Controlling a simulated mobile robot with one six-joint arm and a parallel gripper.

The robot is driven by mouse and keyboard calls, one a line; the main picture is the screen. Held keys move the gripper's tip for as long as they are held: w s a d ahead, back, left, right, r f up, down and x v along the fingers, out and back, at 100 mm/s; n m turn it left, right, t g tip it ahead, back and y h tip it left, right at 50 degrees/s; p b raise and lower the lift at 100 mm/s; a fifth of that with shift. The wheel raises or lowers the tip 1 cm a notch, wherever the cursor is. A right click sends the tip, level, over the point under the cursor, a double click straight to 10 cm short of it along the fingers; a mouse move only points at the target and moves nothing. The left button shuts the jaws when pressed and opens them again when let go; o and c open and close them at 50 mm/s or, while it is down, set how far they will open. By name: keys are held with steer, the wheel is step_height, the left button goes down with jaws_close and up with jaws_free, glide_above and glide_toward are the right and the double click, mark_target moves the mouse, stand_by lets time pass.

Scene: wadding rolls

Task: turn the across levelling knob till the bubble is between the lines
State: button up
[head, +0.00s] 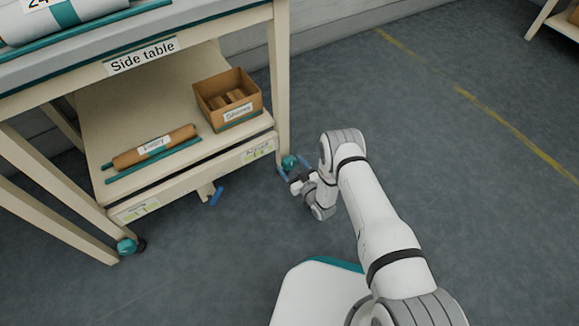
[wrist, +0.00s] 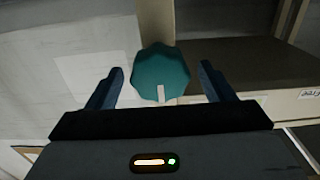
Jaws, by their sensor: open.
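A teal faceted knob (head: 289,161) sits low on the side table's right front leg. It also shows in the wrist view (wrist: 160,72), with a pale mark on its lower rim. My gripper (head: 294,168) is at this knob. In the wrist view its dark fingers (wrist: 161,69) are open, one on each side of the knob, with gaps showing. A second teal knob (head: 127,246) is at the left front leg. A pale green level plate (head: 258,151) is at the right of the shelf's front edge and another (head: 138,211) at the left. Their bubbles are too small to read.
The side table's lower shelf (head: 150,95) carries an open cardboard box (head: 228,97) and a brown roll (head: 154,147) beside a teal bar. A blue-handled lever (head: 216,196) hangs under the shelf. The floor (head: 480,220) to the right is clear.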

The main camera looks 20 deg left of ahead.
steer(key=shift+x, duration=0.85)
steer(key=shift+c, duration=0.5)
steer(key=c, duration=0.7)
steer(key=shift+s+d, duration=0.1)
steer(key=shift+c, duration=0.7)
